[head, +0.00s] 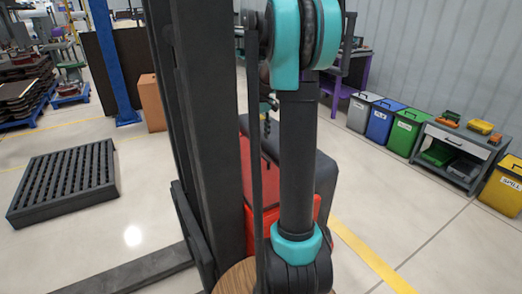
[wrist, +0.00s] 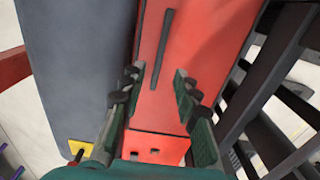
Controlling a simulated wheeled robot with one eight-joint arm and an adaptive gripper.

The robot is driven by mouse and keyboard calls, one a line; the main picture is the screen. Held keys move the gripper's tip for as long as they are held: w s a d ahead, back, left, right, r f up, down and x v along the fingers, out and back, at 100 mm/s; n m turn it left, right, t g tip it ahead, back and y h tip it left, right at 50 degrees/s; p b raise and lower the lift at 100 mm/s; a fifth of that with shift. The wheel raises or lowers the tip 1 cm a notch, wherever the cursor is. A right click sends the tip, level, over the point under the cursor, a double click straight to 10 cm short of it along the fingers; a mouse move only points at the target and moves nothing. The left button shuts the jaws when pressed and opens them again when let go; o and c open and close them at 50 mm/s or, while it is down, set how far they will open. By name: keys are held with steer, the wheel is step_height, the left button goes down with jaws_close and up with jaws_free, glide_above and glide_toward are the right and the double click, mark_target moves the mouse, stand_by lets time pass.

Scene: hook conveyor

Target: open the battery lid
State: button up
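A red panel (wrist: 205,50), which looks like the battery lid, fills the middle of the wrist view. A long dark bar or slot (wrist: 163,48) runs along it. Red surfaces (head: 258,232) also show in the head view, partly hidden behind my arm and the dark mast. The bar lies ahead of the fingertips, roughly in line with the gap. Nothing is between the fingers. I cannot tell whether they touch the panel. In the head view my gripper is hidden.
A dark grey body (wrist: 80,60) lies left of the red panel, with a small yellow piece (wrist: 82,148) at its corner. A dark slatted frame (wrist: 265,90) is on the right. In the head view a black pallet (head: 65,180) lies on the floor; coloured bins (head: 380,122) line the wall.

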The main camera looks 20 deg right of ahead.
mark_target(261, 153)
step_height(261, 153, down, 8)
steer(key=shift+r, duration=0.15)
stand_by(0.3)
jaws_close()
